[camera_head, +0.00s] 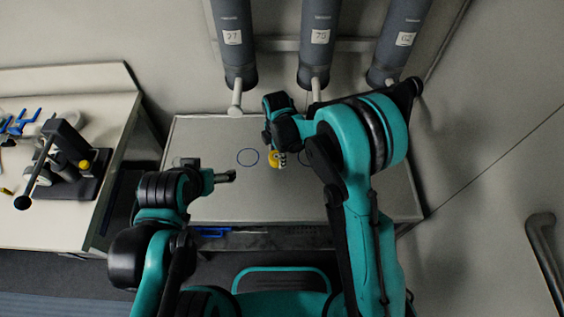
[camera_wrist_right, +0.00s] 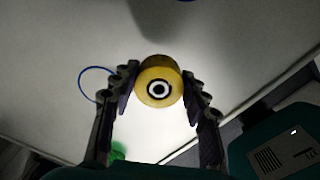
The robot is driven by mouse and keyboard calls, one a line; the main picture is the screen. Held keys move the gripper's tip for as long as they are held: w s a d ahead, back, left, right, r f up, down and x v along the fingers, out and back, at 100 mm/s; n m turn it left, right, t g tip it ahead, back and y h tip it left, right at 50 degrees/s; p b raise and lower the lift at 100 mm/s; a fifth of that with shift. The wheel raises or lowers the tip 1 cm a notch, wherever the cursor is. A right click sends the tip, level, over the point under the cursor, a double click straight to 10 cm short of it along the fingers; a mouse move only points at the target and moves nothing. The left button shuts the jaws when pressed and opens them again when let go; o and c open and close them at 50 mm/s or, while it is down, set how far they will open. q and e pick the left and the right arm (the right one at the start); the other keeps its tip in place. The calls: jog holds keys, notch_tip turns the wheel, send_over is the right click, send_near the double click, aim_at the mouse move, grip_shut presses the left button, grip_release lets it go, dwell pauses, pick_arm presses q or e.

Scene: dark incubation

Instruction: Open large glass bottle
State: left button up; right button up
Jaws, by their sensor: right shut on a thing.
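A round yellow cap (camera_wrist_right: 160,82) with a black-and-white ring mark sits between the two fingers of my right gripper (camera_wrist_right: 161,92), which is shut on it. In the head view the yellow cap (camera_head: 276,159) shows small beside my right gripper, above the grey table between two blue circles. I cannot make out a glass bottle below the cap; the gripper and arm hide much there. My left gripper (camera_head: 226,176) is over the left part of the table, apart from the cap, and its finger opening is too small to tell.
The grey table (camera_head: 215,130) has blue circles (camera_head: 248,157) and a mostly bare top. Several grey cylinders (camera_head: 320,40) hang behind it. A side bench (camera_head: 115,90) at left carries a black stand (camera_head: 72,165) and blue tools. A green thing (camera_wrist_right: 118,150) shows low in the wrist view.

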notch_tip(320, 180, down, 2)
jog(key=shift+w, duration=0.1)
notch_tip(320, 180, down, 3)
jog(key=shift+f+b, duration=0.1)
jog(key=shift+b, duration=0.65)
jog(key=shift+f, duration=0.15)
jog(key=o, duration=1.3)
